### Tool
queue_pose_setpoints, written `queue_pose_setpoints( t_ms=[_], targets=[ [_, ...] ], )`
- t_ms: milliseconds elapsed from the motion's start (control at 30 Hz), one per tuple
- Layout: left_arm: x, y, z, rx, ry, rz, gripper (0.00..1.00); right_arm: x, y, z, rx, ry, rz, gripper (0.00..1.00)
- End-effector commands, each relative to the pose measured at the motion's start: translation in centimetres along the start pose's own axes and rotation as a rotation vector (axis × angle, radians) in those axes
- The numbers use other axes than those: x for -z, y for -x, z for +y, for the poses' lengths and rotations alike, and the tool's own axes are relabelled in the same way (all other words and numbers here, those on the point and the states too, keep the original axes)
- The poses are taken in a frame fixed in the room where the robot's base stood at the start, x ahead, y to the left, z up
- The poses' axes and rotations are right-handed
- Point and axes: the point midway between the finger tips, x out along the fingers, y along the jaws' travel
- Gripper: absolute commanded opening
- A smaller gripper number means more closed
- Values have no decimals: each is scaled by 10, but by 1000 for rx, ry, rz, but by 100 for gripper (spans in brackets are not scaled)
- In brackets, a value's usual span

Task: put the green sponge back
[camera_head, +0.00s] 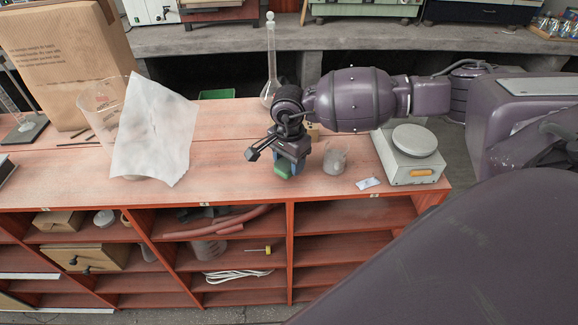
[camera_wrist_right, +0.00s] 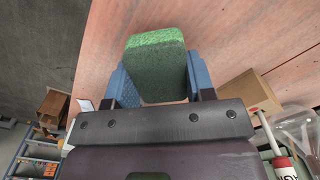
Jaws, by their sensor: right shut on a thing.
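The green sponge (camera_head: 282,170) shows just below my right gripper (camera_head: 289,163) in the head view, over the front part of the reddish wooden bench top (camera_head: 235,165). I cannot tell if it touches the wood. In the right wrist view the sponge (camera_wrist_right: 158,72) sits between the two blue fingers of my right gripper (camera_wrist_right: 160,85), which is shut on it. My left gripper is in neither view.
A glass beaker (camera_head: 334,160) stands close right of the gripper, with a scale (camera_head: 411,153) beyond it. A flask (camera_head: 271,70) is behind. A white sheet (camera_head: 157,130) hangs over a clear vessel at left. Shelves (camera_head: 340,245) are below the bench top.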

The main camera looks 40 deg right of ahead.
Motion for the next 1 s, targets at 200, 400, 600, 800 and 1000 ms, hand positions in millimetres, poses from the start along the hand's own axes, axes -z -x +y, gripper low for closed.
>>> queue_pose_setpoints(
  t_ms=[200, 400, 600, 800, 1000],
  targets=[
    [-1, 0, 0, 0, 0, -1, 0, 0, -21, 0, 0, 1, 0, 27],
    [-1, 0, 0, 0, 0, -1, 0, 0, -20, 0, 0, 1, 0, 27],
    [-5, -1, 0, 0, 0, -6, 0, 0, -24, 0, 0, 0, 0, 55],
    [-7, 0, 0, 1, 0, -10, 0, 0, -23, 0, 0, 0, 0, 75],
    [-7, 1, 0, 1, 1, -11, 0, 0, -23, 0, 1, 0, 0, 75]
  ],
)
